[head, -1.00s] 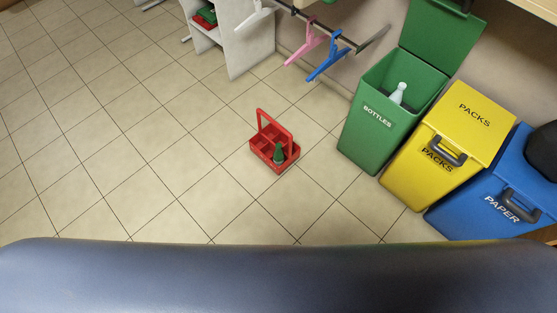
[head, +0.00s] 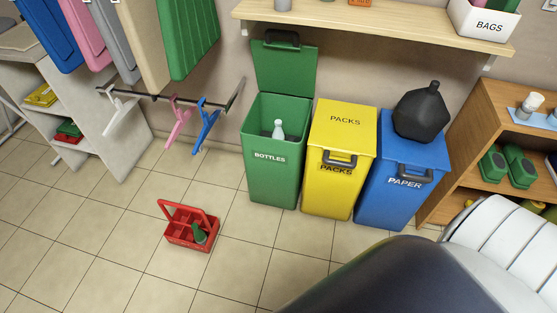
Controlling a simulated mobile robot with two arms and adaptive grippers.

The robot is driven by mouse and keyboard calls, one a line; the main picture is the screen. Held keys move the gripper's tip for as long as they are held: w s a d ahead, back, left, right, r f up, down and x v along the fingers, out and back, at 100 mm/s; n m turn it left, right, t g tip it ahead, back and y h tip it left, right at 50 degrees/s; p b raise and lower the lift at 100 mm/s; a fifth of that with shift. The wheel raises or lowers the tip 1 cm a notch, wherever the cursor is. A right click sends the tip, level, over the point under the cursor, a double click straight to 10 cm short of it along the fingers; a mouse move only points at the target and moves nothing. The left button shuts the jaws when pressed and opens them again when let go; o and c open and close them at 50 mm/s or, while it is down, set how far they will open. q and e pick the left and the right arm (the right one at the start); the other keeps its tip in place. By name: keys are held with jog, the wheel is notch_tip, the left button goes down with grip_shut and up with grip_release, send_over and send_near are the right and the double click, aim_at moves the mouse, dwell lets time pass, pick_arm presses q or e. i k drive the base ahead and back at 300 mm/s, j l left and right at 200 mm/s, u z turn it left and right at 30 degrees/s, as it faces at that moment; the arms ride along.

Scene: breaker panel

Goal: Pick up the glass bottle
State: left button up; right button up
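A green glass bottle (head: 200,233) stands in the red carrier (head: 178,231) on the tiled floor, slightly left of the middle of the head view. Its dark green neck rises from a compartment at the carrier's right side. Neither of my grippers is in view.
Shut yellow PACKS (head: 333,188) and blue PAPER (head: 399,186) bins stand right of the green bin. A black bag (head: 422,112) sits on the blue one. A wooden shelf (head: 380,34) overhangs them. Floor around the carrier is clear.

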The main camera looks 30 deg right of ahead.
aim_at(200, 236)
jog(key=i+l+u, duration=0.35)
jog(key=i+l, duration=0.9)
